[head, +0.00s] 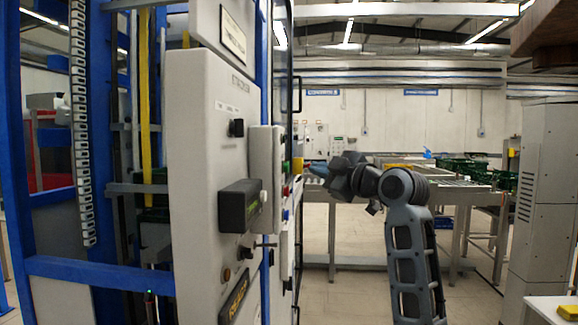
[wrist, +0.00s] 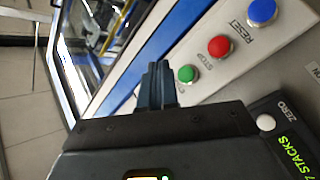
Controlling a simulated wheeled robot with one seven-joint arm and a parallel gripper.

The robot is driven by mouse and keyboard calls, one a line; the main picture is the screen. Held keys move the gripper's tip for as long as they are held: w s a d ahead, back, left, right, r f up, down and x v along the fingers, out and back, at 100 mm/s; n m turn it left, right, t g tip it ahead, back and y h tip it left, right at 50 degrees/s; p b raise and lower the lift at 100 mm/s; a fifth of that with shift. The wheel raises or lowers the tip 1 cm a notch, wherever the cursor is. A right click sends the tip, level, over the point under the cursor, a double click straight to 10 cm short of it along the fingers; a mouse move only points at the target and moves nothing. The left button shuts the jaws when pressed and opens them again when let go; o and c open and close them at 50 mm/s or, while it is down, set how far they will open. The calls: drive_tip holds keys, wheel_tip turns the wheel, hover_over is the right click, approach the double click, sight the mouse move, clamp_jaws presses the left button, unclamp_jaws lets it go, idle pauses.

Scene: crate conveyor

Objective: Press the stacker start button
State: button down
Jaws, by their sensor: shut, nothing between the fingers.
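The green button (wrist: 187,74) sits on a pale panel strip in the wrist view, just right of my gripper's fingertips; its label is mostly hidden. A red button (wrist: 219,47) labelled STOP and a blue button (wrist: 262,12) labelled RESET follow up and to the right. My gripper (wrist: 159,70) is shut and empty, its tips beside the green button; whether they touch it I cannot tell. In the head view my gripper (head: 318,169) points left at the edge of the control cabinet (head: 208,130), with the button face seen nearly edge-on.
A display box (head: 241,206) juts from the cabinet front; the wrist view shows a display reading STACKS (wrist: 292,150) and a white ZERO button (wrist: 266,122). Blue frame posts (head: 15,160) stand left. A conveyor (head: 450,187) with green crates lies behind my arm. Floor is open around my arm.

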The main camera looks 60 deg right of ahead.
sight(288, 167)
drive_tip(key=shift+w+a, duration=0.3)
drive_tip(key=shift+w, duration=0.4)
drive_tip(key=shift+w+a, duration=0.3)
drive_tip(key=shift+w, duration=0.4)
idle(1.0)
drive_tip(key=shift+w+a, duration=0.15)
drive_tip(key=shift+w, duration=0.2)
